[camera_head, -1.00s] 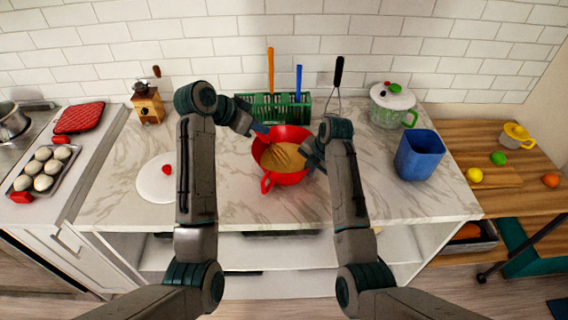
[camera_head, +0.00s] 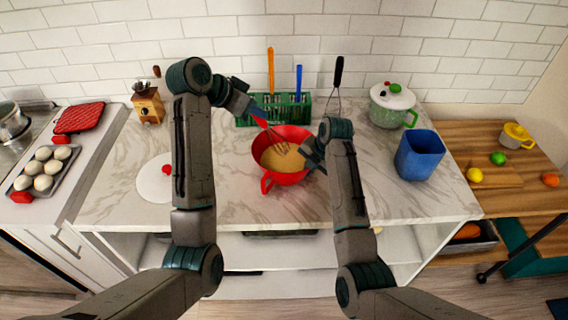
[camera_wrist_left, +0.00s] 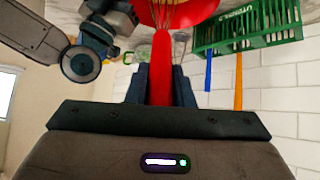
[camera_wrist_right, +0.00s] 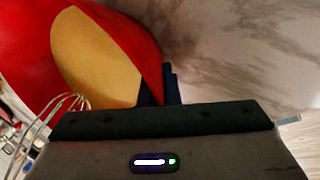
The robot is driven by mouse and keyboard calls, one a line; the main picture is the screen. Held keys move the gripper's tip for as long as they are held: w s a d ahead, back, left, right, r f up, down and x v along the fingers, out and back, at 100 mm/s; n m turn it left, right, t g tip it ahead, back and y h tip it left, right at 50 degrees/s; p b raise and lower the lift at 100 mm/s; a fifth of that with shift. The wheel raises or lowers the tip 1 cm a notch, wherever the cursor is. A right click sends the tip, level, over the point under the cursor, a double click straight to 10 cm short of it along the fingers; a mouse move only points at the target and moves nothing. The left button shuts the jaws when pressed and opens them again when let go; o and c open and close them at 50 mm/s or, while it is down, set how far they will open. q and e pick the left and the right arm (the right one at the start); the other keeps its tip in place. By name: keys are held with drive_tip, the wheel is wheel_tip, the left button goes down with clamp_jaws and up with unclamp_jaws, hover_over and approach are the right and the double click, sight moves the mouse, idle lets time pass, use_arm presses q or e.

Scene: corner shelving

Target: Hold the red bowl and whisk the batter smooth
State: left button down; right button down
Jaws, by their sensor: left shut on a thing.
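The red bowl (camera_head: 290,177) stands on the marble counter with pale yellow batter (camera_head: 282,160) in it. My left gripper (camera_head: 256,112) is shut on the red handle of the whisk (camera_head: 265,124); the handle also shows between the fingers in the left wrist view (camera_wrist_left: 162,70). The whisk is tilted, its wires at the back of the bowl; whether their tips touch the batter I cannot tell. My right gripper (camera_head: 313,156) is at the bowl's right rim. In the right wrist view its fingers (camera_wrist_right: 160,88) sit either side of the bowl wall.
A green utensil rack (camera_head: 290,108) stands close behind the bowl. A blue container (camera_head: 419,156) and a lidded pot (camera_head: 392,106) are to the right. A white lid (camera_head: 155,182) lies left, near a wooden grinder (camera_head: 147,103). The counter front is clear.

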use_arm(q)
drive_tip(key=shift+r, duration=3.3)
use_arm(e)
drive_tip(key=c, duration=1.6)
unclamp_jaws()
